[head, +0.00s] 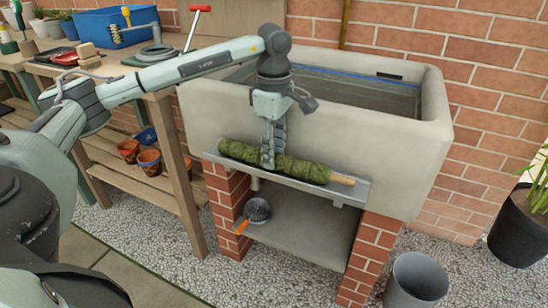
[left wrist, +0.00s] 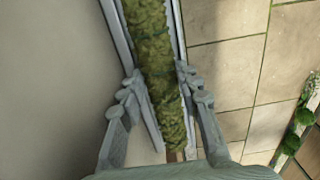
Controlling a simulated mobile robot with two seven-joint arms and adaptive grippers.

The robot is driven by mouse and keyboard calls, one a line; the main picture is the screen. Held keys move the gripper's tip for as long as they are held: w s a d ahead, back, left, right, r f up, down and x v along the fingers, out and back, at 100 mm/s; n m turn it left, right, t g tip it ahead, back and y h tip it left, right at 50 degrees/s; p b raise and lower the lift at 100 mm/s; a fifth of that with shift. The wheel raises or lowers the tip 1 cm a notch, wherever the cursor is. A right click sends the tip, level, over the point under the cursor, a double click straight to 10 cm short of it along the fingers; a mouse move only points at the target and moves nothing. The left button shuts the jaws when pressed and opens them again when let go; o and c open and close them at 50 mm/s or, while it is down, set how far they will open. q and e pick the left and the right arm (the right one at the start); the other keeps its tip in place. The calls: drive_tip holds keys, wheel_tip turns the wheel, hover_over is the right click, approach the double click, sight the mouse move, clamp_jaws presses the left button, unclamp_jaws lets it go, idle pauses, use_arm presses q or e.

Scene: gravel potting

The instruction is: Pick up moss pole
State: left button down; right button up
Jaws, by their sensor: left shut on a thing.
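The moss pole (head: 303,171) is a long green mossy rod with a bare wooden end at its right. It lies along a narrow grey metal ledge (head: 354,194) on the front of the stone sink. My left gripper (head: 268,158) points down from above and is shut on the pole, left of its middle. In the left wrist view, the moss pole (left wrist: 152,35) runs between the two fingers of my left gripper (left wrist: 161,84), with the ledge rails beside it. I cannot tell any gap between pole and ledge. My right gripper is not in view.
The stone sink (head: 418,160) stands behind the ledge on brick piers. A scoop with an orange handle (head: 241,227) is on the shelf below. A wooden bench (head: 166,110) with a blue crate (head: 95,27) is at left. A grey bucket (head: 417,280) stands at lower right.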

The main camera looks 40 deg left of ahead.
use_arm(q)
drive_tip(key=shift+r, duration=0.6)
drive_tip(key=r, duration=0.3)
drive_tip(key=shift+s+a+r, duration=0.2)
drive_tip(key=shift+s+a, duration=0.1)
drive_tip(key=shift+a, duration=0.1)
drive_tip(key=s+a+r, duration=0.6)
drive_tip(key=s, duration=0.2)
drive_tip(key=shift+s+a+r, duration=0.2)
drive_tip(key=shift+s+a, duration=0.05)
drive_tip(key=shift+a, duration=0.05)
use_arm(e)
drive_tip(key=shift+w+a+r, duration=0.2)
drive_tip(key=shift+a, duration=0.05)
